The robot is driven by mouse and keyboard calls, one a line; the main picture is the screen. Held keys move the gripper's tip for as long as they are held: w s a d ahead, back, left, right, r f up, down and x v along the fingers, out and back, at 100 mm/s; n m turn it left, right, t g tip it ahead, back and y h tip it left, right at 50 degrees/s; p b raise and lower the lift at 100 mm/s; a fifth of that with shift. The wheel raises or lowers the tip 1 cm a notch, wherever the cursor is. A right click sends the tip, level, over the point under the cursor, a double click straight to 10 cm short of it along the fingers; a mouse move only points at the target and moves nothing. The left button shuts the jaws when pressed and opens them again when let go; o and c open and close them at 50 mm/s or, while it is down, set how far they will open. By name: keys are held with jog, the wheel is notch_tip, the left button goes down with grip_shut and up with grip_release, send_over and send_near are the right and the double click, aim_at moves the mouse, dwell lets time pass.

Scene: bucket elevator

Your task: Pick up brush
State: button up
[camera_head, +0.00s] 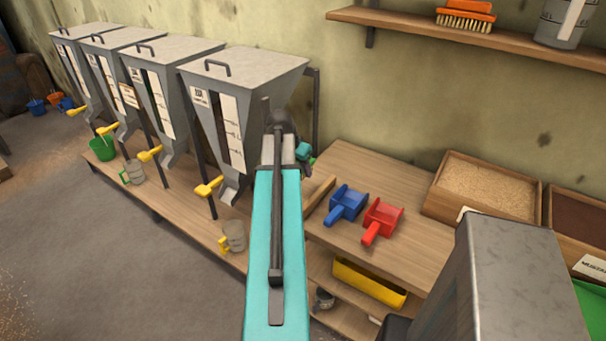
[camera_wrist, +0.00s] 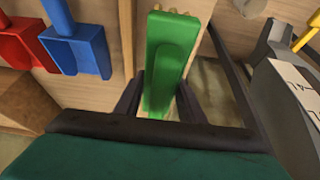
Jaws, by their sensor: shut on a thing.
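A green brush (camera_wrist: 172,52) with a few pale yellow tips at its far end stands between my gripper's two dark fingers (camera_wrist: 160,100) in the wrist view. The fingers are shut on it, one on each side. In the head view my gripper (camera_head: 303,153) is at the far end of my turquoise arm, in front of the wall, and only a small bit of green (camera_head: 312,161) shows beside it. Most of the brush is hidden there.
An orange brush (camera_head: 465,15) lies on the wall shelf (camera_head: 430,28). Blue (camera_head: 347,204) and red (camera_head: 382,220) scoops lie on the wooden bench (camera_head: 410,245), near a grain box (camera_head: 485,188). Several grey hoppers (camera_head: 245,75) stand left. Part of the bench between is clear.

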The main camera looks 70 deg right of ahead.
jog(key=shift+r, duration=0.3)
dwell(0.5)
jog(key=shift+w, duration=0.1)
jog(key=w+a+r+n+t, duration=0.1)
jog(key=w+a+r+n, duration=0.15)
jog(key=w+a, duration=0.75)
jog(key=w+a+r+n+t+y, duration=0.15)
jog(key=w+a+n, duration=0.25)
jog(key=w+a, duration=0.65)
jog(key=w+a+r+n+t+h, duration=0.15)
jog(key=w+a+n, duration=0.35)
jog(key=w, duration=0.9)
jog(key=w+a+r+n+y, duration=0.1)
jog(key=w+a+r+n, duration=0.1)
jog(key=a, duration=1.2)
jog(key=w+a+r+n+t+y, duration=0.1)
jog(key=w+a+n, duration=0.3)
jog(key=a, duration=0.9)
jog(key=w+a+r+n+t+y, duration=0.1)
jog(key=w+a+r+n+y, duration=0.1)
jog(key=a, duration=1.2)
notch_tip(320, 180, up, 2)
jog(key=shift+w+a+r+n+y, duration=0.1)
jog(key=shift+w+a+n+y, duration=0.2)
jog(key=shift+w+n, duration=0.65)
